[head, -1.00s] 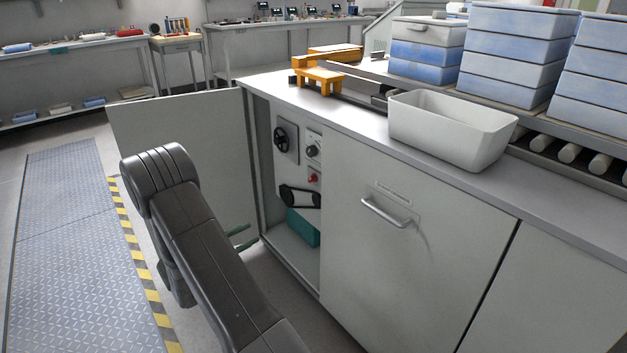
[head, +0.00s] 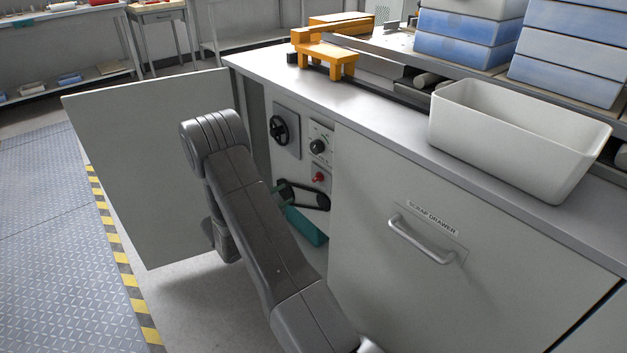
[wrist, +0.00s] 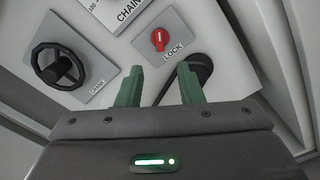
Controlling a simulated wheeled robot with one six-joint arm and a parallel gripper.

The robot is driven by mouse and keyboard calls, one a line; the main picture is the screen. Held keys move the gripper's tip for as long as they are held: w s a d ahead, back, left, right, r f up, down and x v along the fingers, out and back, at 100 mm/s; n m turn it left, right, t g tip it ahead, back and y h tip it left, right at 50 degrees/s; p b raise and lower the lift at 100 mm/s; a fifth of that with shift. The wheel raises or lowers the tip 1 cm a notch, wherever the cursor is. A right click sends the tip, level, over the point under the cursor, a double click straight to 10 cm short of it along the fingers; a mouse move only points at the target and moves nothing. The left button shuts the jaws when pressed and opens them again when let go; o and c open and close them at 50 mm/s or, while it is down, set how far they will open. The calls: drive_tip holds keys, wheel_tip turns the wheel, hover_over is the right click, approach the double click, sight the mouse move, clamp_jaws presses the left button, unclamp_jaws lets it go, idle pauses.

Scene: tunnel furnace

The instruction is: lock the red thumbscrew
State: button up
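The red thumbscrew (head: 319,177) sits on a small grey plate on the panel inside the open cabinet. In the wrist view the red thumbscrew (wrist: 160,40) is above a "LOCK" label, with a white line mark on it. My gripper (wrist: 160,84) has two green fingers that stand apart with nothing between them. The fingers point at the panel, a little below the thumbscrew in the picture, and do not appear to touch it. In the head view my arm hides most of the gripper.
A black handwheel (wrist: 58,66) labelled "CRANK" is left of the thumbscrew. A dark belt (head: 305,196) lies below it, partly behind a finger in the wrist view. The cabinet door (head: 150,165) stands open at left. The scrap drawer (head: 400,270) is shut at right.

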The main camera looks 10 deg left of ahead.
sight(314, 179)
drive_tip(key=b+x, duration=0.2)
drive_tip(key=x, duration=0.9)
drive_tip(key=shift+w+d, duration=0.1)
drive_tip(key=shift+d, duration=0.05)
clamp_jaws()
